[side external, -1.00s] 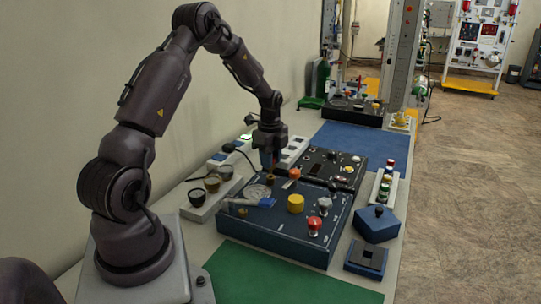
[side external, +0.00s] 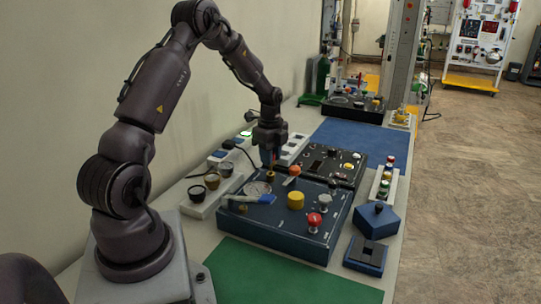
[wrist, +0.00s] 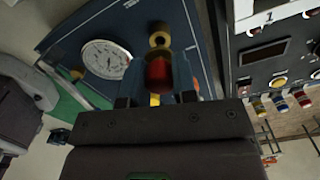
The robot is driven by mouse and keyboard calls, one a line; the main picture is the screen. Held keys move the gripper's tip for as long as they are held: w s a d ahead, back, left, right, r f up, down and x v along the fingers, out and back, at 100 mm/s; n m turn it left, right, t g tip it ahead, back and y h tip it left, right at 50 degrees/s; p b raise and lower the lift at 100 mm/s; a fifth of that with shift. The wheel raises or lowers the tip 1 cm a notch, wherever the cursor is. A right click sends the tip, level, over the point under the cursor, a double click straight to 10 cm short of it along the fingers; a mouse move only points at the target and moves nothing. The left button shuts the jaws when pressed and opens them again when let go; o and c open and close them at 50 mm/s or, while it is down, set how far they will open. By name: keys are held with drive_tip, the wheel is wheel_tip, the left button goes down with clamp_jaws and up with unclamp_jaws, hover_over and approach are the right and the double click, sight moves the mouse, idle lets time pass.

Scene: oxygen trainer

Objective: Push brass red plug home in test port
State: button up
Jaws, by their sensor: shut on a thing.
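The plug is a red body (wrist: 158,75) with a brass end, between the two blue fingers of my gripper (side external: 269,160) in the wrist view. My gripper is shut on it above the back part of the blue panel box (side external: 262,235). A brass ring with a dark centre (wrist: 159,38) lies just beyond the plug; I take it for the test port. In the side view a small brass piece (side external: 270,175) shows under the fingertips at the panel. How far the plug sits in the port cannot be told.
A round white gauge (wrist: 105,59) lies beside the plug on the panel. A yellow knob (side external: 295,200) and a red knob (side external: 314,220) stand nearer the front. A black panel (side external: 335,165) adjoins behind. The green mat (side external: 285,275) is clear.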

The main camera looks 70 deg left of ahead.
drive_tip(key=shift+f, duration=1.55)
drive_tip(key=o, duration=1)
drive_tip(key=shift+r, duration=0.1)
wheel_tip(320, 180, up, 13)
drive_tip(key=shift+f, duration=0.1)
